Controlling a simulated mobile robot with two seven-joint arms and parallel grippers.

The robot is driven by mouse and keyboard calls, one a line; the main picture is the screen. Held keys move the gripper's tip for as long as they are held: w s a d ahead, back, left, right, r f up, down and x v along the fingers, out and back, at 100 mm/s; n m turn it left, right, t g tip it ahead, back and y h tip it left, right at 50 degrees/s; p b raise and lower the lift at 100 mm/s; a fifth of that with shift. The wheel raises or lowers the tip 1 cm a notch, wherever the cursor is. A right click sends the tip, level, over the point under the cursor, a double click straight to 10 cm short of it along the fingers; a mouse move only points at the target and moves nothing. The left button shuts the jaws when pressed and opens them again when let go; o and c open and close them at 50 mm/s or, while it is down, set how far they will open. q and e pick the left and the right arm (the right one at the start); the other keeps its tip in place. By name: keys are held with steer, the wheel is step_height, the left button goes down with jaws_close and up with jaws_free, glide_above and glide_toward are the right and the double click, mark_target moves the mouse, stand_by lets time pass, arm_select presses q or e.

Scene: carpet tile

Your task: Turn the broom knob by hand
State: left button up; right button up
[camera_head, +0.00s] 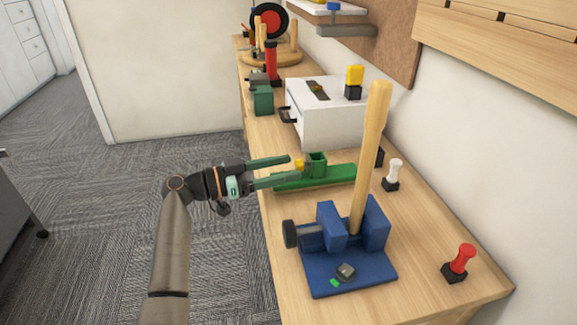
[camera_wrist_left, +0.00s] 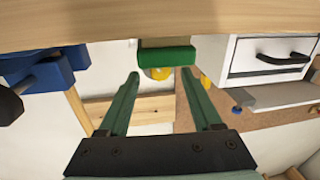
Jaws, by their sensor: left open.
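The broom's wooden handle (camera_head: 371,150) stands nearly upright in a blue clamp stand (camera_head: 345,270) on the workbench. A dark round knob (camera_head: 290,234) sticks out from the stand's left side, on a short grey shaft. In the left wrist view, part of the blue stand (camera_wrist_left: 40,75) and the dark knob (camera_wrist_left: 9,106) show at the left edge. My left gripper (camera_head: 293,170) is open and empty, with its green fingers spread beyond the knob, near the green fixture. It is apart from the knob. My right gripper is in neither view.
A green fixture (camera_head: 335,177) with a yellow part lies just beyond my left fingers. A white drawer box (camera_head: 330,115) stands behind it. White (camera_head: 394,172) and red (camera_head: 463,259) handles stand on the right. Carpeted floor left of the workbench (camera_head: 425,230) is clear.

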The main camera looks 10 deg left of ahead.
arm_select(q)
steer(key=shift+w+d, duration=0.35)
steer(key=shift+d, duration=0.25)
jaws_close()
